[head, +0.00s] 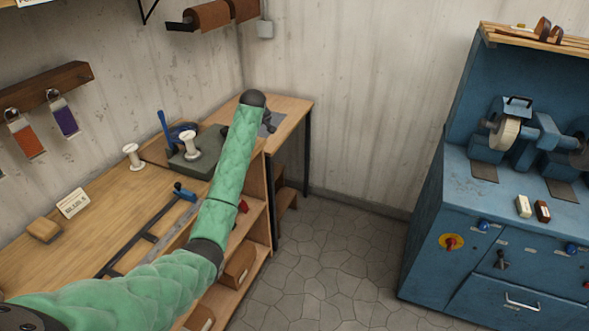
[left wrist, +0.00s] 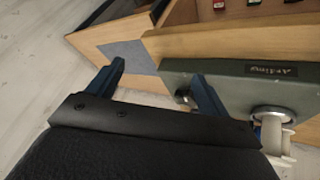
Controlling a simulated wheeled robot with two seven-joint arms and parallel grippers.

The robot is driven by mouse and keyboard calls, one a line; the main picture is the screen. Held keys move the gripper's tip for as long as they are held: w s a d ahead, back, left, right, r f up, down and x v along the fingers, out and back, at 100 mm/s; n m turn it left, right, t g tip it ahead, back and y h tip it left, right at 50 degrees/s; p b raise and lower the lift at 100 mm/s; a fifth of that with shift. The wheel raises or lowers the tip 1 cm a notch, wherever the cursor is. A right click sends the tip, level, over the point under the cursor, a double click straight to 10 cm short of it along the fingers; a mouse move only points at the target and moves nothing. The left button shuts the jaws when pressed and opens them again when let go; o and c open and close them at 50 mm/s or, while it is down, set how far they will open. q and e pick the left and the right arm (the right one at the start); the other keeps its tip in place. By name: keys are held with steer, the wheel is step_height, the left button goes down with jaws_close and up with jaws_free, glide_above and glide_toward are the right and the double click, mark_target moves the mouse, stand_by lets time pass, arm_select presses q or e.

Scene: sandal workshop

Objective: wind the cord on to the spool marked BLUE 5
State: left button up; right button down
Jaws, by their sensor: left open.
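A white spool (head: 190,143) stands on the grey-green winder base (head: 205,160), which has blue parts behind it. Another white spool (head: 133,156) stands on the bench to the left. I can read no marking on either, and I cannot make out the cord. In the left wrist view my left gripper (left wrist: 160,75) is open, with nothing seen between its blue fingers. A green box side with a small label (left wrist: 271,70) lies just beyond the right finger, and a white spool (left wrist: 276,135) shows at the lower right.
The wooden bench (head: 100,240) carries a lettered card (head: 73,203), a wooden block (head: 45,230) and a long dark metal frame (head: 150,235). Shelves are below. A blue machine (head: 425,235) stands at the right. The stone floor (head: 330,270) between is clear.

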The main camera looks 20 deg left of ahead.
mark_target(227, 130)
arm_select(q)
steer(key=w+a+r+n+g+h+p, duration=0.1)
steer(key=a+n+g, duration=0.1)
steer(key=a+n, duration=0.3)
steer(key=a+r+n+g+h+p, duration=0.1)
steer(key=a+n, duration=0.3)
steer(key=n, duration=0.4)
steer(key=w+a+r+n+g+p, duration=0.1)
steer(key=a+r+n+g, duration=0.1)
steer(key=a+n, duration=0.3)
steer(key=shift+w+a+r+n+g+h, duration=0.15)
steer(key=shift+w+a+n+g+h, duration=0.2)
steer(key=shift+n+g, duration=0.35)
steer(key=shift+f+p, duration=0.3)
step_height(227, 130, down, 6)
steer(key=shift+r+p, duration=0.15)
steer(key=shift+p, duration=0.75)
steer(key=shift+f, duration=0.8)
arm_select(e)
steer(key=s+d+f, duration=0.3)
steer(key=s+f, duration=0.5)
steer(key=s, duration=0.2)
steer(key=s+d+f, duration=0.3)
steer(key=s+f, duration=0.5)
steer(key=s, duration=0.3)
steer(key=shift+s+d+f, duration=0.25)
steer(key=shift+f, duration=0.15)
